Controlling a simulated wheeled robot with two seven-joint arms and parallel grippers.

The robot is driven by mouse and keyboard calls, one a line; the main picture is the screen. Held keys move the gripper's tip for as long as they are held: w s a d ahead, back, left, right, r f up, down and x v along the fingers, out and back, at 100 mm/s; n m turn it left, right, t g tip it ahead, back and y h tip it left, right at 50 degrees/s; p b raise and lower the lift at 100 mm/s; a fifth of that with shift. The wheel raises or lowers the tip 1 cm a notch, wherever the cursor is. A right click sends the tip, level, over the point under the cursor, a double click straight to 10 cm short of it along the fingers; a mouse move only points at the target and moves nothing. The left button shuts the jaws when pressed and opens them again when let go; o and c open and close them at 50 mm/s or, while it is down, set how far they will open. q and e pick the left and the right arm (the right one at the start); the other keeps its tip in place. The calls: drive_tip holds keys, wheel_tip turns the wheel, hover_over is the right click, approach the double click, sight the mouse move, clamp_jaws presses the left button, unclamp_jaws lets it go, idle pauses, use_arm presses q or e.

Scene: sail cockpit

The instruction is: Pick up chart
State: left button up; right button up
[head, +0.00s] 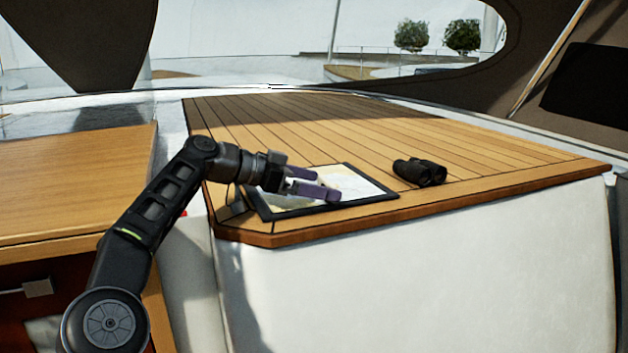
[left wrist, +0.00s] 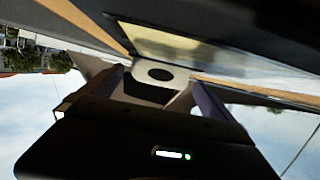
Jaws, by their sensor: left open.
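The chart (head: 352,184) is a pale sheet in a dark frame, lying flat on the slatted wooden deck near its front left corner. My left gripper (head: 325,185), with purple fingers, reaches in from the left over the chart. It is open, and I see nothing held in it. It hides part of the chart's left half. I cannot tell whether the fingers touch the chart. In the left wrist view the chart (left wrist: 180,46) shows as a yellowish panel beyond the fingers of the left gripper (left wrist: 155,82). My right gripper is not in view.
Black binoculars (head: 420,172) lie on the wooden deck (head: 290,125) just right of the chart. A wooden counter (head: 70,190) stands at the left. The deck behind the chart is clear. Below its front edge is a white wall (head: 420,270).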

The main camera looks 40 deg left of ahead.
use_arm(q)
drive_tip(key=shift+w+d+f, duration=0.25)
drive_tip(key=shift+w, duration=0.2)
drive_tip(key=shift+c, duration=0.3)
drive_tip(key=c, duration=1.5)
